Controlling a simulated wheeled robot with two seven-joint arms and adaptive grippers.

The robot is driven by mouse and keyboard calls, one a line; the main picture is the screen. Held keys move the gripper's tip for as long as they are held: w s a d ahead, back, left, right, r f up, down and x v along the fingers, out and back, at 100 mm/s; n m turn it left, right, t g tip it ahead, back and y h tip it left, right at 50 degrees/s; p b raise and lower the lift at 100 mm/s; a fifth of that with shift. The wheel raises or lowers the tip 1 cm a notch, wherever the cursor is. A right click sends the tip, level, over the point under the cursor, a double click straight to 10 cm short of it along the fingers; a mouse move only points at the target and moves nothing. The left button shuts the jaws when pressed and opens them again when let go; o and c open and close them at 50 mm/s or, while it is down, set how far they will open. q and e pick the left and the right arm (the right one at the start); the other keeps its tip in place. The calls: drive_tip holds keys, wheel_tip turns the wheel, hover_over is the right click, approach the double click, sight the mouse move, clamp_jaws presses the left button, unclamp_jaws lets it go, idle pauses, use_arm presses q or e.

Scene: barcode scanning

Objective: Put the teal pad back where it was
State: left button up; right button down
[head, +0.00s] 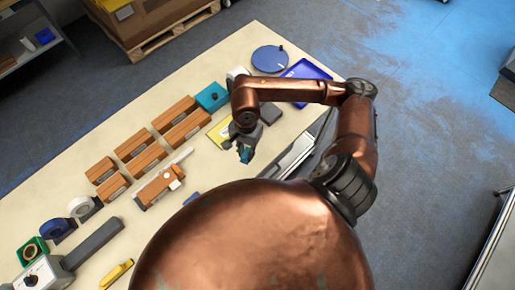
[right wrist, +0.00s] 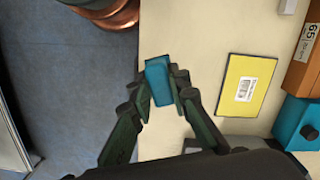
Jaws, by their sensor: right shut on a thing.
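The teal pad (right wrist: 158,82) is a small blue-teal block between the fingertips of my right gripper (right wrist: 160,92) in the right wrist view. That gripper is shut on it. In the head view, my right gripper (head: 244,148) hangs near the right part of the table, with the pad (head: 246,156) at its tip. The pad shows beside the table's edge in the wrist view; its height above the table is hard to tell. My left gripper does not show.
A yellow pad with a label (right wrist: 247,85) lies beside the gripper on the table (right wrist: 205,35). A teal box (head: 211,97) stands beyond it. Several brown boxes (head: 140,152), a blue tray (head: 306,70) and a round blue plate (head: 268,59) are around.

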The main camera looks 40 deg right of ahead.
drive_tip(key=s+d+r+m+t+p, duration=0.1)
drive_tip(key=s+d+r+m+p, duration=0.15)
drive_tip(key=s+m, duration=0.7)
drive_tip(key=w+d+f+m+b, duration=0.1)
drive_tip(key=w+f, duration=0.2)
drive_tip(key=w, duration=0.1)
drive_tip(key=w+d+f+m+b, duration=0.1)
drive_tip(key=w+d+f, duration=0.1)
drive_tip(key=w+f, duration=0.1)
drive_tip(key=w+d+f+m+b, duration=0.1)
drive_tip(key=w+d+f, duration=0.1)
drive_tip(key=w, duration=0.3)
drive_tip(key=shift+w+d+f+b, duration=0.1)
drive_tip(key=shift+w+f+b, duration=0.3)
drive_tip(key=shift+f, duration=0.25)
drive_tip(key=shift+w+d+f, duration=0.15)
drive_tip(key=shift+w+f, duration=0.05)
drive_tip(key=shift+f, duration=0.2)
wheel_tip(320, 180, down, 3)
drive_tip(key=shift+p, duration=0.45)
drive_tip(key=shift+w+f, duration=0.1)
drive_tip(key=shift+f, duration=0.15)
drive_tip(key=c, duration=1.8)
unclamp_jaws()
